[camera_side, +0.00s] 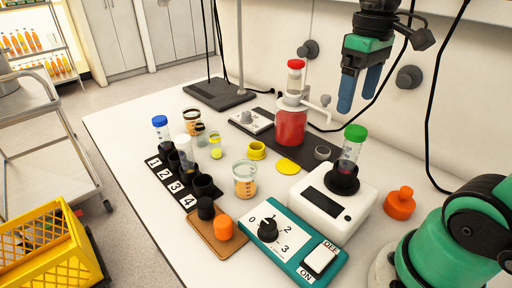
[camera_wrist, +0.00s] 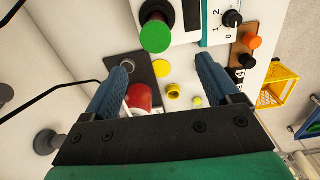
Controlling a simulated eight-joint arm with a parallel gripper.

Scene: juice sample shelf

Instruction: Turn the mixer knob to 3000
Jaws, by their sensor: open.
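The mixer control box (camera_side: 318,253) is teal with a white dial face marked 0, 1, 2, 3. Its black knob (camera_side: 268,229) sits in the middle of the numbers; I cannot read its pointer surely. A white rocker switch (camera_side: 320,257) marked OFF and ON is beside the dial. The knob also shows at the top of the wrist view (camera_wrist: 232,19). The white mixer (camera_side: 325,209) holds a green-capped tube (camera_side: 351,150) in its black cup. My gripper (camera_side: 359,106) is open and empty, high above the back of the table, with blue fingers pointing down, well apart from the knob.
A numbered black rack (camera_side: 184,182) with tubes stands left. An orange cap (camera_side: 223,228) and a black one sit on a brown board beside the dial. A beaker (camera_side: 245,181), a red vessel (camera_side: 291,127) and an orange bulb-shaped piece (camera_side: 399,203) stand nearby. The front-left table is clear.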

